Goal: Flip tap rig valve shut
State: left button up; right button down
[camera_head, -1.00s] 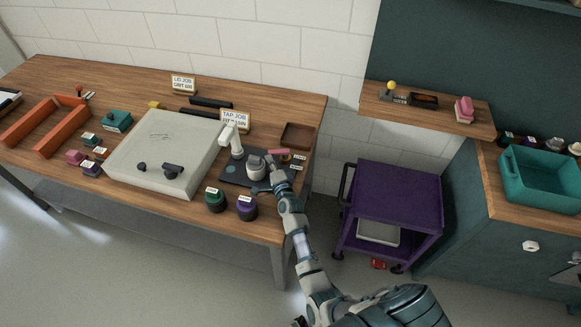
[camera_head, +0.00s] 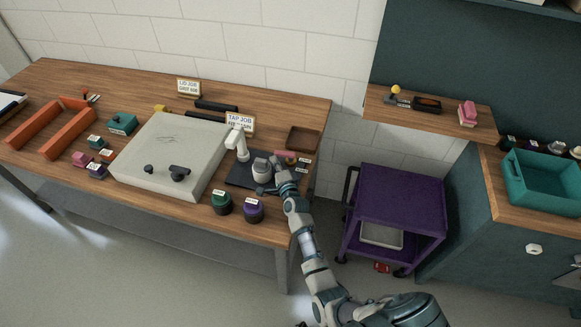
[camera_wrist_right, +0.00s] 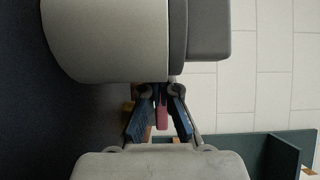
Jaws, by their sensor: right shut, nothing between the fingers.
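The tap rig sits on a dark mat (camera_head: 238,172) near the table's right end. It has a white tap (camera_head: 238,142) and a squat pale valve body (camera_head: 262,168). A pink piece (camera_head: 287,156), perhaps its lever, shows just behind my right gripper (camera_head: 274,180). That gripper is shut and empty, close beside the valve body. In the right wrist view the pale body (camera_wrist_right: 105,40) fills the upper left, and a pink piece (camera_wrist_right: 162,115) shows beyond my fingers (camera_wrist_right: 160,105). Contact cannot be told. My left gripper is out of view.
A pale panel box (camera_head: 170,150) stands left of the rig. A green knob (camera_head: 221,202) and a purple knob (camera_head: 253,210) stand at the front edge. A brown tray (camera_head: 303,139) lies behind right. A purple cart (camera_head: 400,200) stands right of the table.

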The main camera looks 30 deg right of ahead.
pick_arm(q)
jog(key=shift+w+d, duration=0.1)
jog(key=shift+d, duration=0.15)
pick_arm(e)
notch_tip(320, 180, up, 10)
jog(key=shift+f, duration=0.2)
jog(key=shift+d, duration=0.15)
jog(key=shift+f, duration=0.15)
